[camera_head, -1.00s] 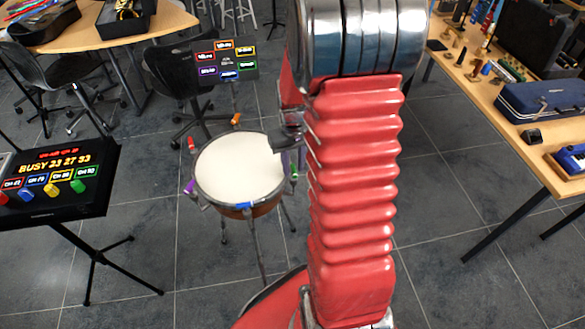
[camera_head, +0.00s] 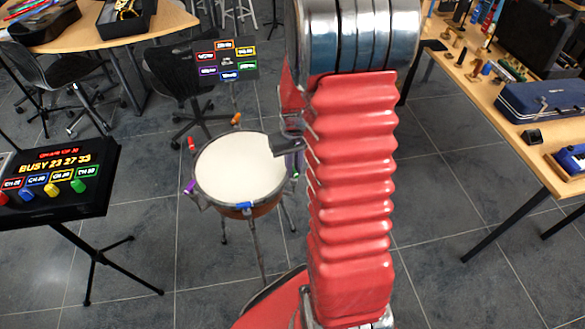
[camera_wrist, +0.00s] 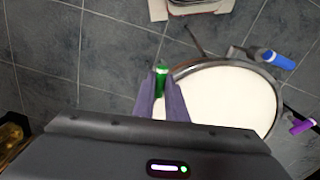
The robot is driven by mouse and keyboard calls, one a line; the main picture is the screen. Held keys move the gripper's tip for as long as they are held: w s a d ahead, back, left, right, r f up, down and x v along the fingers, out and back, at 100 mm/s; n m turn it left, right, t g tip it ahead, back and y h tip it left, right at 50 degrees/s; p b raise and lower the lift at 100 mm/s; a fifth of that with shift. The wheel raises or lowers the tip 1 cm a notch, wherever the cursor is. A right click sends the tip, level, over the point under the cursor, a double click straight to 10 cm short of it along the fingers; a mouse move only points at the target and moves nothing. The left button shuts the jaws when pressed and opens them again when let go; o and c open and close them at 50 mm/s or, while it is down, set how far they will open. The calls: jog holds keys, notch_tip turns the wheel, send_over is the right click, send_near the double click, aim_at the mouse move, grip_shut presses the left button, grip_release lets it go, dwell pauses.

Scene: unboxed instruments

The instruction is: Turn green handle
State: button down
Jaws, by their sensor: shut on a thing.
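The green handle (camera_wrist: 161,72) is on the rim of a white-topped drum (camera_head: 240,168). In the wrist view it sits between the two purple-grey fingers of my gripper (camera_wrist: 161,88), which are shut on it. The drum's white head (camera_wrist: 225,100) lies to the right of the fingers there. In the head view my gripper (camera_head: 292,158) is at the drum's right edge, partly hidden behind my red arm, and the green handle is hardly visible.
Blue (camera_head: 243,206), purple (camera_head: 190,187) and orange (camera_head: 236,119) handles stand around the rim. A panel with coloured labels (camera_head: 227,62) stands behind the drum. A black control box (camera_head: 60,180) is at left; a bench (camera_head: 470,70) is at right.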

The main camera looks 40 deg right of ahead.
jog(key=shift+n, duration=1.2)
jog(key=c, duration=1.9)
grip_release()
jog(key=shift+r, duration=0.1)
notch_tip(320, 180, up, 14)
jog(key=shift+f, duration=0.25)
